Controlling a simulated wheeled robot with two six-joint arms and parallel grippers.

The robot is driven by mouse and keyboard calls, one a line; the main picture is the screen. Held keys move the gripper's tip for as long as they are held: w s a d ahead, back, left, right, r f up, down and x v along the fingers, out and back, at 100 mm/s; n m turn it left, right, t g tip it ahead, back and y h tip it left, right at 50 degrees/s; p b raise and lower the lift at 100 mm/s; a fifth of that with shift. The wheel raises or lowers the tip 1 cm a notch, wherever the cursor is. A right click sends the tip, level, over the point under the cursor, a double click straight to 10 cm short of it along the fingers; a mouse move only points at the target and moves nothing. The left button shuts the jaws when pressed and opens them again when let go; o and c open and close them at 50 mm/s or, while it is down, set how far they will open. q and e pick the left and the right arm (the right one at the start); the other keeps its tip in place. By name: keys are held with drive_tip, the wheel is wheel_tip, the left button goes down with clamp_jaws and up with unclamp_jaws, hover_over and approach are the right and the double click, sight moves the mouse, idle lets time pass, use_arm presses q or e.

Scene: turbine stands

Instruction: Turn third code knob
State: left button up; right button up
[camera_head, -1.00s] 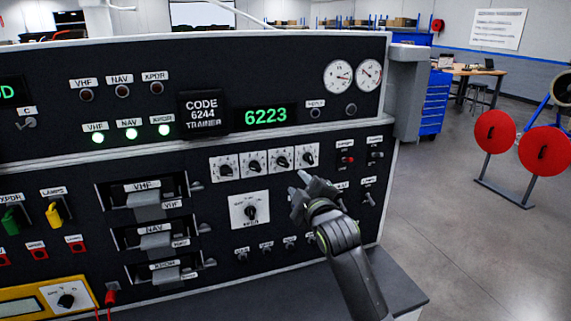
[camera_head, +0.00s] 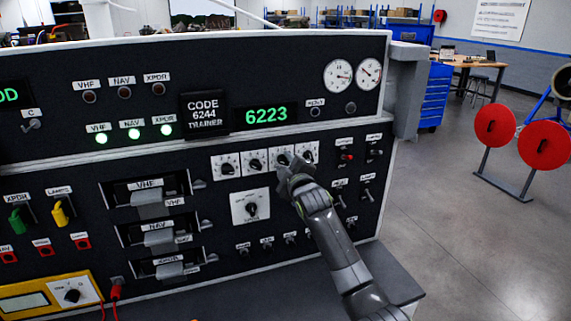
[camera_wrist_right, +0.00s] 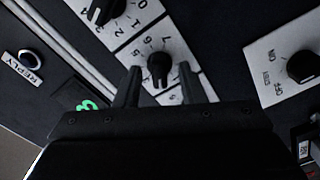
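A row of white code dials (camera_head: 226,166) sits on the dark panel below the green display (camera_head: 265,116), which reads 6223. In the right wrist view the third code knob (camera_wrist_right: 160,66) is between the fingertips of my right gripper (camera_wrist_right: 159,72), which is open with a gap on each side. The fourth knob (camera_wrist_right: 108,10) is above it, and the second dial is mostly hidden. My left gripper is not in view.
A larger selector knob (camera_head: 251,207) sits below the code dials and also shows in the wrist view (camera_wrist_right: 303,66). Toggle switches (camera_head: 346,157) are to the right of the dials. A grey ledge (camera_head: 390,275) juts out below the panel.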

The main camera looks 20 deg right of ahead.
drive_tip(key=shift+w, duration=0.1)
drive_tip(key=shift+c, duration=0.3)
clamp_jaws()
drive_tip(key=shift+m, duration=0.3)
drive_tip(key=m, duration=0.3)
drive_tip(key=shift+m, duration=0.3)
drive_tip(key=m, duration=0.3)
drive_tip(key=shift+d+m, duration=0.1)
drive_tip(key=shift+m, duration=0.3)
drive_tip(key=m, duration=0.4)
drive_tip(key=shift+m, duration=1.8)
